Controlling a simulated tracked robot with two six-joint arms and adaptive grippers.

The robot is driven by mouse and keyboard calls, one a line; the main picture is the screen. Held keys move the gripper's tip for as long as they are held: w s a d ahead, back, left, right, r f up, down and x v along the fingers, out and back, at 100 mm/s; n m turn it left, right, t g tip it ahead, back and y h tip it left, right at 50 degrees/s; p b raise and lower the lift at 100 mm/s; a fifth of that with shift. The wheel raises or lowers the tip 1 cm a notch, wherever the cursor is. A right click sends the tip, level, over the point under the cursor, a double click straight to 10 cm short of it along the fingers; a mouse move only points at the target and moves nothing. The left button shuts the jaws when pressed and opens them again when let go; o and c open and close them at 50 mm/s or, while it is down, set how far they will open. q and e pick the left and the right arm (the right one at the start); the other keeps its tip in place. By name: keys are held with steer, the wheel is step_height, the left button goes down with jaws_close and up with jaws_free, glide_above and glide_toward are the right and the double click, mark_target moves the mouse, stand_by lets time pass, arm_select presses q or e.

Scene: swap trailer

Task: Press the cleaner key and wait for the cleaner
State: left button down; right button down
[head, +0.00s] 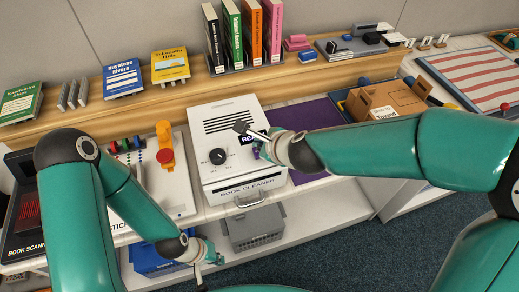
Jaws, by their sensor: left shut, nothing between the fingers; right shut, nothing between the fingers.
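The white book cleaner (215,178) stands on the counter, with "BOOK CLEANER" on its front, dark vent slots on top and a black dial (217,156). Its small dark display (247,140) shows letters beginning "REA"; the rest is hidden by my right gripper. My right gripper (241,128) is shut and empty, over the cleaner's top beside the display. A small purple part (257,152) shows by the gripper; I cannot tell if it is the key or if I touch it. My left gripper (219,259) is shut and empty, low in front of the counter.
A grey crate (254,228) sits on the shelf below the cleaner, a blue bin (150,262) to its left. A stitching unit (150,185) and book scanner (25,225) stand left. A purple mat (305,115) and cardboard box (385,100) are right. Books line the wooden ledge (200,85).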

steer(key=shift+f+b, duration=0.3)
steer(key=shift+f, duration=0.05)
steer(key=shift+f+b, duration=0.45)
steer(key=shift+b, duration=0.05)
stand_by(0.6)
steer(key=shift+r, duration=0.1)
steer(key=shift+r+p, duration=0.8)
steer(key=shift+p, duration=0.1)
steer(key=shift+r, duration=0.1)
step_height(320, 180, up, 5)
steer(key=p, duration=0.5)
stand_by(0.5)
